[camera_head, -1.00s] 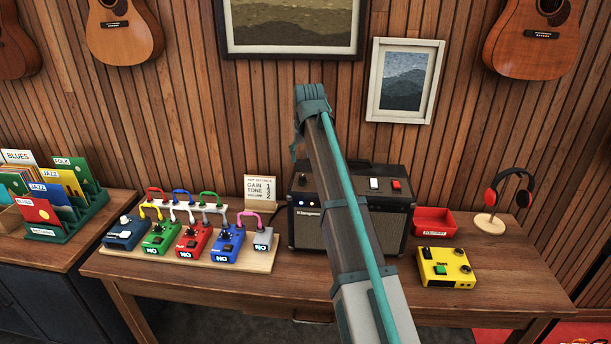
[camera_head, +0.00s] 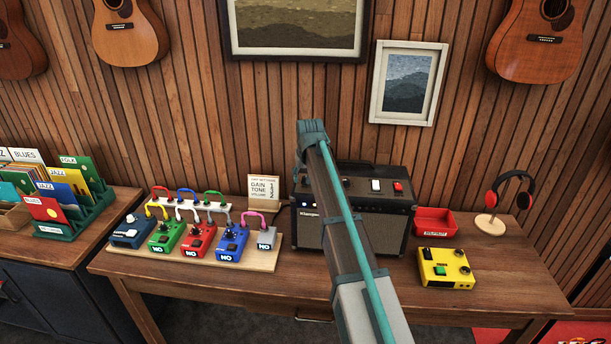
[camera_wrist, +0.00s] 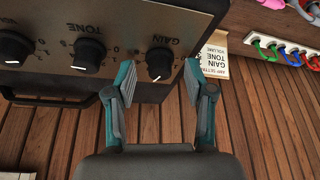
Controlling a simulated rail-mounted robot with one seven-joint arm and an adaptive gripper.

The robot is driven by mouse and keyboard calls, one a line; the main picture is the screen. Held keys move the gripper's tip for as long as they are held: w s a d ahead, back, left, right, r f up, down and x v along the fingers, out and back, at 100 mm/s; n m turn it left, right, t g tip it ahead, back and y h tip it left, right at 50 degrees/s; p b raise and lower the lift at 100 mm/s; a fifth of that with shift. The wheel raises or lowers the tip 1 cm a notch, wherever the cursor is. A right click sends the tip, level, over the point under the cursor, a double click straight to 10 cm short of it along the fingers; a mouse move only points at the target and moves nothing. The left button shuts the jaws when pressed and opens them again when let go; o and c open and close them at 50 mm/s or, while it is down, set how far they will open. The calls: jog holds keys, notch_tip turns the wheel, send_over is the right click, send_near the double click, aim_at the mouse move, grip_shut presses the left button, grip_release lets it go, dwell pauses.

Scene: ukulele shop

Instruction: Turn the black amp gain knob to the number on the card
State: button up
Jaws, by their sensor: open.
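The black amp (camera_head: 385,212) stands on the table, partly hidden by my arm in the head view. In the wrist view, its panel (camera_wrist: 120,18) appears upside down, with a black gain knob (camera_wrist: 159,63) bearing a white pointer line. The tone knob (camera_wrist: 88,54) and another black knob (camera_wrist: 14,48) are beside it. My gripper (camera_wrist: 158,72) is open, its teal fingers on either side of the gain knob; contact cannot be told. The card (camera_head: 264,190) stands left of the amp and also shows in the wrist view (camera_wrist: 213,62); its numbers are too small to read.
A pedal board (camera_head: 262,262) with several coloured pedals lies left of the amp. A red tray (camera_head: 433,228), a yellow pedal (camera_head: 440,270) and headphones (camera_head: 512,190) are to the right. The wood-panelled wall rises behind the amp. The table front is mostly clear.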

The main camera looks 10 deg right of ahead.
grip_shut()
jog(key=shift+n, duration=0.3)
jog(key=shift+d+n+y+b, duration=0.1)
jog(key=shift+n+y+b, duration=0.5)
jog(key=shift+n, duration=0.6)
jog(key=n, duration=0.2)
jog(key=n+g+y+b, duration=0.1)
jog(key=n, duration=0.1)
jog(key=shift+w+d+n+y+b, duration=0.1)
jog(key=shift+w+n+y+b, duration=0.05)
jog(key=shift+n+y+b, duration=0.15)
jog(key=n+g+y+b, duration=0.1)
jog(key=n, duration=0.3)
jog(key=shift+n+b, duration=0.3)
jog(key=shift+n+g+y+b, duration=0.4)
jog(key=shift+n+g+b, duration=0.25)
jog(key=shift+n, duration=1.05)
